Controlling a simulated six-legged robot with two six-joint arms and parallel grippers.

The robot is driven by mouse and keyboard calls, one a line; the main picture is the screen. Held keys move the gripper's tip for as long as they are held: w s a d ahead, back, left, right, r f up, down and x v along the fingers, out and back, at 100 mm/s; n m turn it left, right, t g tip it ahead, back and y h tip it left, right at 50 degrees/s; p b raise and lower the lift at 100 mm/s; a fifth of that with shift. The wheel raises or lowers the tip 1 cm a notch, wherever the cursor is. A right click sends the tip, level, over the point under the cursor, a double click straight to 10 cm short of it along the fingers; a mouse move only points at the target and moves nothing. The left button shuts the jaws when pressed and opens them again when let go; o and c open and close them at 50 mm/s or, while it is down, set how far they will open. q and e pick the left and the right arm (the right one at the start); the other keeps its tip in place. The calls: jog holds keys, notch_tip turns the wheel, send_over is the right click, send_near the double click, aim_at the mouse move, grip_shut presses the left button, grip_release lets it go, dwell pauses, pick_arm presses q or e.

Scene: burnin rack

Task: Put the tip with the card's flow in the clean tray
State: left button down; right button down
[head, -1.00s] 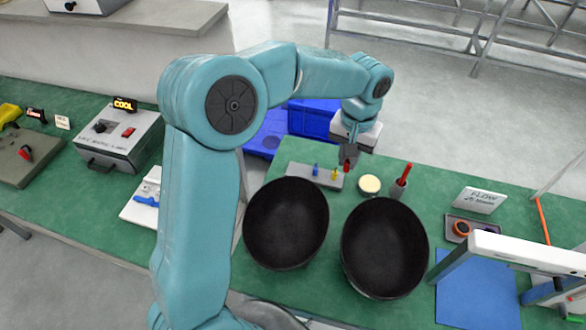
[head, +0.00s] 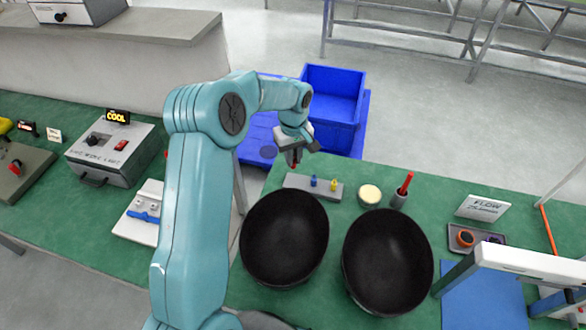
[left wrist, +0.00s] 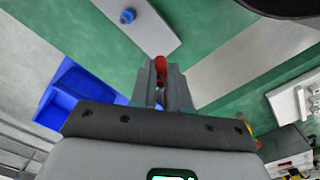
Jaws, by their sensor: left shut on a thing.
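My left gripper (head: 296,160) is shut on a red tip (head: 294,166), which also shows between the fingers in the left wrist view (left wrist: 161,64). It is raised beside the left end of the grey tip rack (head: 293,181). A blue tip (head: 313,181) and a yellow tip (head: 334,185) stand in the rack. The blue tip also shows in the left wrist view (left wrist: 128,16). A white card reading FLOW (head: 483,207) stands at the right; its smaller line is unreadable. I cannot tell which tray is the clean one. My right gripper is not in view.
A small dark tray (head: 455,248) with an orange ring lies by the card. A red-handled tool stands in a grey holder (head: 398,200) beside a cream-topped round pot (head: 369,195). Two large black bowls (head: 284,238) fill the front. Blue bins (head: 333,95) lie beyond the table edge.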

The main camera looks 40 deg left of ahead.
aim_at(294, 167)
pick_arm(q)
jog(key=shift+w+d+f, duration=0.1)
jog(key=shift+w+f, duration=0.1)
jog(key=shift+f, duration=0.35)
jog(key=shift+w+f, duration=0.15)
jog(key=shift+f, duration=0.4)
jog(key=f, duration=0.3)
jog(key=shift+s+f+p, duration=0.2)
jog(key=shift+s+p, duration=0.15)
jog(key=shift+p, duration=0.05)
jog(key=shift+w+f, duration=0.15)
jog(key=shift+f, duration=0.25)
jog(key=shift+w, duration=0.15)
jog(key=shift+s+f, duration=0.15)
jog(key=shift+s, duration=0.05)
jog(key=shift+f+b, duration=0.1)
jog(key=shift+b, duration=0.25)
jog(key=c, duration=1.1)
grip_release()
jog(key=shift+w, duration=0.2)
